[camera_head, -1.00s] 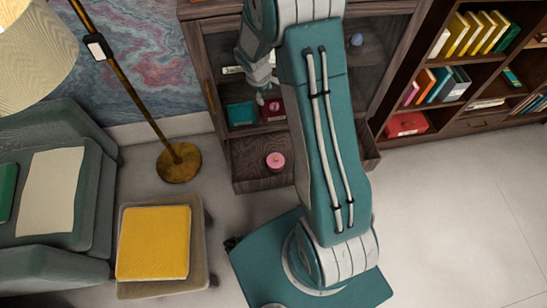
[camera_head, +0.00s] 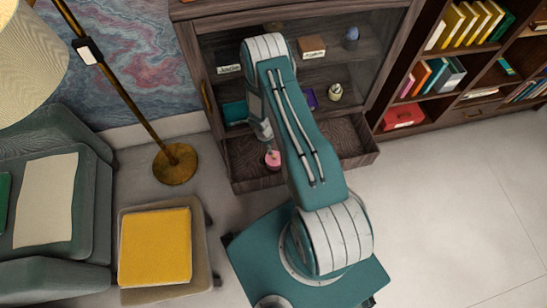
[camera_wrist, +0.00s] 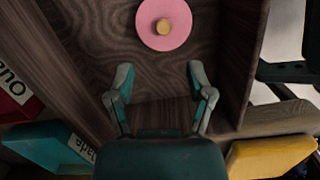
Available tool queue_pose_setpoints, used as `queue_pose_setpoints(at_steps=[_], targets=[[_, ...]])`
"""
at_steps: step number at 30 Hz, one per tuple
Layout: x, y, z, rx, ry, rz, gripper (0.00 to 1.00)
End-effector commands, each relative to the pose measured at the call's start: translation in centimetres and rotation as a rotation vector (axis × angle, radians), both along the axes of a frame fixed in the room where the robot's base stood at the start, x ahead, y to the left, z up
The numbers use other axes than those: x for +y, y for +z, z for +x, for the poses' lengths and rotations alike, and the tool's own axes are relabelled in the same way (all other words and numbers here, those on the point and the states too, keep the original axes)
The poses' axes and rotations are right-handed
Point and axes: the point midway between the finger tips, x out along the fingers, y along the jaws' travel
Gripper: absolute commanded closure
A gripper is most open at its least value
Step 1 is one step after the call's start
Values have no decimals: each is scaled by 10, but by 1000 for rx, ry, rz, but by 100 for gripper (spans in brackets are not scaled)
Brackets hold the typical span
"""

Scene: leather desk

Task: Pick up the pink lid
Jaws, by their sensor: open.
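The pink lid (camera_head: 272,159) lies in the open wooden drawer (camera_head: 262,183) low in the cabinet. In the wrist view the lid (camera_wrist: 145,27) is a round pink disc with a tan knob in its centre, at the top edge of the picture. My gripper (camera_wrist: 160,78) is open and empty, with its fingertips apart and short of the lid in that view. In the head view my gripper (camera_head: 267,141) is small, just above the lid, and its fingers are hard to make out.
The drawer's side wall (camera_wrist: 241,60) stands close on the right in the wrist view. A teal box (camera_wrist: 42,147) and a red box (camera_wrist: 14,97) are on the left. Shelves with small items are above the drawer. The floor (camera_head: 450,215) to the right is clear.

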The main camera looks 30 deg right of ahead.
Motion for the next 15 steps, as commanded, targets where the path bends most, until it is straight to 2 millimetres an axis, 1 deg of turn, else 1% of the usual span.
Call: queue_pose_setpoints(at_steps=[1,3,6,11,15], targets=[[-1,-10,-2,3,-1,0,32],[-3,-21,-2,2,-2,0,32],[-4,-31,-3,1,-2,0,32],[-6,-41,-4,1,-2,0,32],[-9,-60,-10,1,-3,1,32]])
